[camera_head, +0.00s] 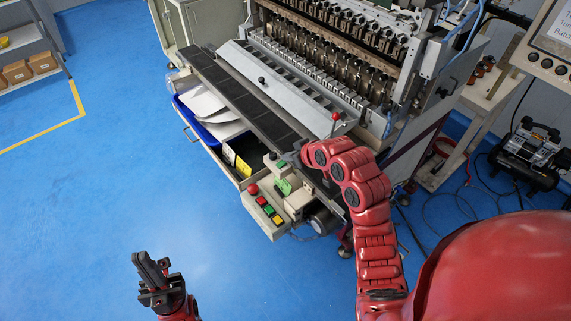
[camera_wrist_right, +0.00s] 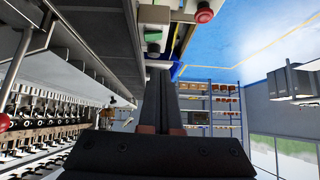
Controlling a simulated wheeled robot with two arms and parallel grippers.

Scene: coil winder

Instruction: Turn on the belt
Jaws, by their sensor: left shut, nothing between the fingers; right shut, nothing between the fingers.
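The belt (camera_head: 240,98) is a long dark strip along the front of the winding machine. At its near end stands a pale control box (camera_head: 275,232) with a red mushroom button (camera_head: 253,189) and a row of green, yellow and red buttons (camera_head: 269,210). A smaller panel beside it carries a green part (camera_head: 284,186). My right gripper (camera_head: 286,161) is shut and empty at the belt's near end, above the panel; contact cannot be told. In the right wrist view its closed fingers (camera_wrist_right: 163,95) point toward a green button (camera_wrist_right: 153,36) and the red mushroom button (camera_wrist_right: 205,13). My left gripper (camera_head: 152,272) is shut and empty over the floor.
The winding machine (camera_head: 330,60) fills the top middle. A blue bin (camera_head: 195,125) with white sheets sits in an open drawer below the belt. A red-knobbed lever (camera_head: 335,117) stands close to my right forearm. The blue floor at left is clear.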

